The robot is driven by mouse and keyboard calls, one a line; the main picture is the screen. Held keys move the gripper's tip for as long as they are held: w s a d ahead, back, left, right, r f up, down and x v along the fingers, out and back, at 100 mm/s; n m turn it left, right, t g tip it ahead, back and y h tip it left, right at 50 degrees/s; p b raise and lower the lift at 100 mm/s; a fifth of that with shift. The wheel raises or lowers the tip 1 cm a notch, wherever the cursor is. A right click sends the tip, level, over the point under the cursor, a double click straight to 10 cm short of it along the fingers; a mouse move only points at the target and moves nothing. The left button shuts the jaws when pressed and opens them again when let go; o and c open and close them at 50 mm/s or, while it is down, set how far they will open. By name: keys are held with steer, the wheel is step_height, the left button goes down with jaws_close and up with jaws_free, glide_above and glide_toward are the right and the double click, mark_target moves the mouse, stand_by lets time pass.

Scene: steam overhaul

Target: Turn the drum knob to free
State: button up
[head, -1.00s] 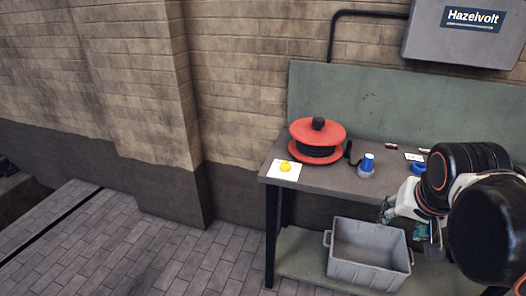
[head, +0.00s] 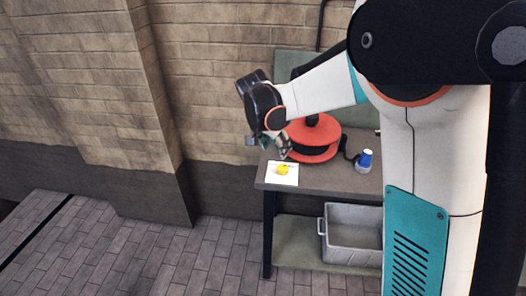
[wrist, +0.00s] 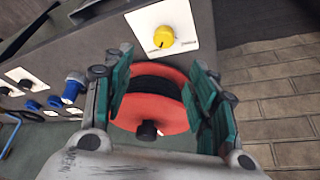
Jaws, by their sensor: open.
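The yellow knob (head: 283,170) sits on a white plate (head: 291,179) at the left front corner of the bench. In the wrist view the knob (wrist: 163,37) is beyond my fingertips, with small labels beside it that I cannot read for certain. The red drum (head: 325,133), wound with black cable, stands just behind it; in the wrist view the drum (wrist: 178,117) shows between my fingers. My gripper (head: 276,148) is open and empty, above the bench near the drum's left side and the knob. In the wrist view my gripper (wrist: 160,66) touches nothing that I can see.
A blue-topped plug (head: 365,160) stands right of the drum on the bench (head: 330,182); a black cable runs toward it. A grey crate (head: 352,250) is on the lower shelf. A brick wall (head: 215,90) rises behind. The floor left of the bench is clear.

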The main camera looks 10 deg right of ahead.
mark_target(283, 167)
steer(key=b+x, duration=0.2)
steer(key=x, duration=0.5)
steer(key=b+x, duration=0.2)
steer(key=x, duration=0.5)
steer(key=shift+w+a, duration=0.2)
steer(key=shift+w, duration=0.05)
steer(key=c, duration=1.1)
